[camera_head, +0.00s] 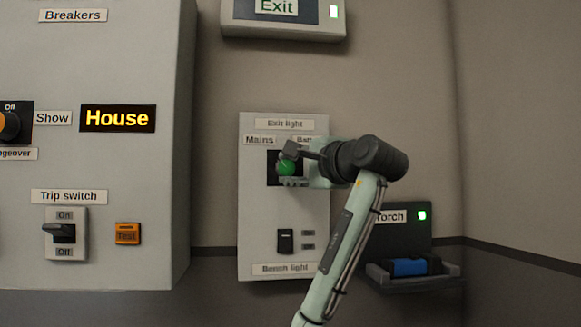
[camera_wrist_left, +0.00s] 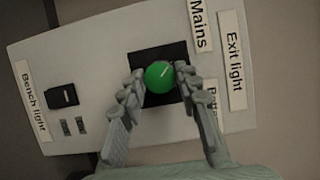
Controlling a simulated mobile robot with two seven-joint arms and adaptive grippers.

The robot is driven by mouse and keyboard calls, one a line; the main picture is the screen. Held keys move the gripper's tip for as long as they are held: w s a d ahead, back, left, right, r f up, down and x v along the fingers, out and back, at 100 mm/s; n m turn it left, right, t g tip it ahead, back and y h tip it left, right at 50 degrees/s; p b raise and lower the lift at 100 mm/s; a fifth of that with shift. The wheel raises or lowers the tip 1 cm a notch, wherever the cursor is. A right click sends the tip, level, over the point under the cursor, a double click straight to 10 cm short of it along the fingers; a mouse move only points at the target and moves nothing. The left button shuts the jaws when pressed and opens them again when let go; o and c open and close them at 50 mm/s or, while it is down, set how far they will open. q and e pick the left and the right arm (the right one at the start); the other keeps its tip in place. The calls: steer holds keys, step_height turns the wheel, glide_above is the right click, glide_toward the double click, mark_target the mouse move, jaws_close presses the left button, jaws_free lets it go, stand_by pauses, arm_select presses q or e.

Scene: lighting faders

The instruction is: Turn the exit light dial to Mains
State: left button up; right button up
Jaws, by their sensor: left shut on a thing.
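The exit light dial (camera_head: 286,168) is a round green knob on a black square plate, on the pale wall panel (camera_head: 256,220). The left wrist view shows the dial (camera_wrist_left: 159,76) with a white line slanting towards the upper right, to the side of the Mains label (camera_wrist_left: 199,22). The Mains label (camera_head: 259,140) is upper left of the dial in the head view; the Batt label is partly hidden by my gripper. My left gripper (camera_head: 291,167) is shut on the dial, one finger on each side. My right gripper is not in view.
A bench light switch (camera_head: 285,241) sits lower on the same panel. A torch holder (camera_head: 410,267) stands at the right. A large cabinet (camera_head: 110,240) with a trip switch (camera_head: 60,233) juts out at the left. An exit sign (camera_head: 283,15) hangs above.

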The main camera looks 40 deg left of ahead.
arm_select(q)
steer(key=shift+f, duration=0.1)
stand_by(0.3)
steer(key=o, duration=1.2)
steer(key=shift+c, duration=0.2)
steer(key=v, duration=1.2)
steer(key=shift+s, duration=0.1)
